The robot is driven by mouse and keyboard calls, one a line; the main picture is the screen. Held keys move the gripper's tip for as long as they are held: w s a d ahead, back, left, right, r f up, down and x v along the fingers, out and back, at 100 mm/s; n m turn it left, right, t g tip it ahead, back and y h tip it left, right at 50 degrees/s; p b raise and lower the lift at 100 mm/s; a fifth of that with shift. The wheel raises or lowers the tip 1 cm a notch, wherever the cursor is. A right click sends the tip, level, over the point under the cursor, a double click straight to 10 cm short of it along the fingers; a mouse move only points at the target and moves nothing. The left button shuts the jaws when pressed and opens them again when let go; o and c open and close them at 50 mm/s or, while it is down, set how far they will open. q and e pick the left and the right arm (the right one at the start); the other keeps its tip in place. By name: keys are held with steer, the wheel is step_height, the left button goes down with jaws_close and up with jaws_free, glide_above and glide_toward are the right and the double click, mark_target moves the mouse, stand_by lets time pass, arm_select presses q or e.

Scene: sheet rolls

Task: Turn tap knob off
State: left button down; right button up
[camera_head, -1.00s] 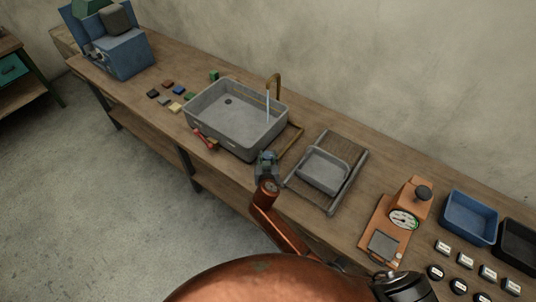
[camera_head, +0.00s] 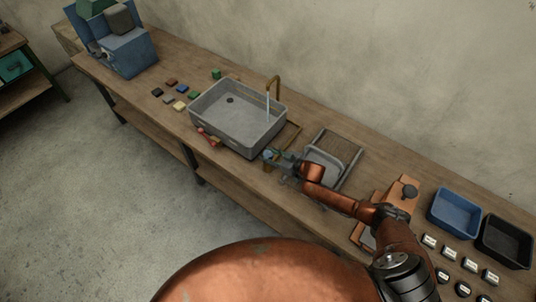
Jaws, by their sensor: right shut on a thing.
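A brass tap (camera_head: 275,82) arches over the grey sink (camera_head: 258,138), with a pale stream of water falling from its spout. A brass pipe (camera_head: 293,135) runs along the sink's right side toward the front edge of the bench. My right gripper (camera_head: 269,157) is at this front end, just off the sink's front right corner. It is shut on what appears to be the tap knob, which the fingers mostly hide.
A drying rack with a grey tray (camera_head: 325,163) lies right of the sink, partly behind my right arm. A red-handled item (camera_head: 207,136) is at the sink's front left. Small coloured blocks lie further left. A blue bin (camera_head: 455,213) and black bin (camera_head: 506,241) stand right.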

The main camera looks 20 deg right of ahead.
steer(key=shift+w+d+f+n+g+y+b, duration=0.1)
steer(key=shift+w+d+n+g+y+b, duration=0.1)
steer(key=shift+n+g+y+b, duration=0.6)
steer(key=shift+s+a+n+b, duration=0.1)
steer(key=shift+n+b, duration=0.35)
steer(key=shift+n, duration=0.05)
steer(key=shift+g+y, duration=0.3)
steer(key=o, duration=1.2)
steer(key=shift+a, duration=0.1)
steer(key=shift+s, duration=0.1)
